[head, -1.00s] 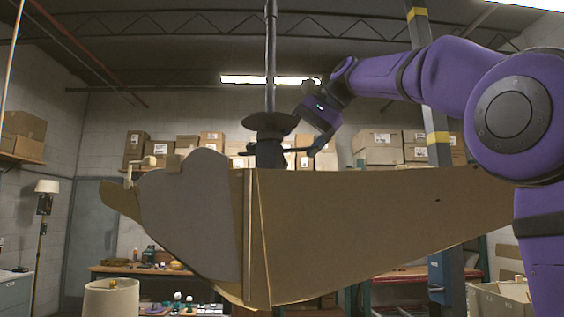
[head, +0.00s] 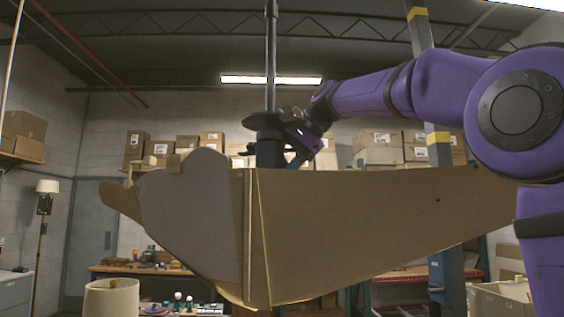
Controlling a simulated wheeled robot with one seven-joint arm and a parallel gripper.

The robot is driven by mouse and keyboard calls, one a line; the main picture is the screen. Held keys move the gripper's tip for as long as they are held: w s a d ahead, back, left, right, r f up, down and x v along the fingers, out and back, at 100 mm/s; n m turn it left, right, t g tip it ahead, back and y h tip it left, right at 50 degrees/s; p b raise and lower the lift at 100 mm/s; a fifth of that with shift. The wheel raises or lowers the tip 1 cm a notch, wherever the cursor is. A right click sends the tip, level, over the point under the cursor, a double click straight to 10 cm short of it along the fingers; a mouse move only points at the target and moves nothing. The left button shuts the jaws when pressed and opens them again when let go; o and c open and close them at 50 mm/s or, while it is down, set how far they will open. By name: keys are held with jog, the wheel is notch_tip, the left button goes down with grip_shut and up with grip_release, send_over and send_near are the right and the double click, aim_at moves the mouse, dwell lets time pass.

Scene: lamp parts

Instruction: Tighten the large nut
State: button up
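A dark vertical pole (head: 271,60) rises in the middle of the head view. A wide black disc (head: 256,124) sits around its lower part, with a black cylinder (head: 269,152) below. I cannot tell which of these dark parts is the large nut. My gripper (head: 287,146) is at the right side of the disc and cylinder, with my purple wrist angled down to it. Its dark fingers blend with the dark parts, so contact and finger opening are unclear. The cylinder's lower end is hidden behind cardboard.
A large cardboard piece (head: 340,235) fills the middle foreground and hides what is below the pole. A lampshade (head: 111,298) stands at lower left. A workbench with small items (head: 150,268) and shelved boxes (head: 380,148) are behind. Open air surrounds the upper pole.

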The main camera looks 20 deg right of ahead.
jog(key=shift+c, duration=0.8)
jog(key=shift+s+d+f+t+y, duration=0.1)
jog(key=shift+t+y, duration=0.6)
jog(key=shift+y, duration=0.2)
jog(key=shift+f+t+y, duration=0.15)
jog(key=shift+t+y, duration=0.95)
jog(key=shift+y, duration=0.1)
jog(key=o, duration=0.9)
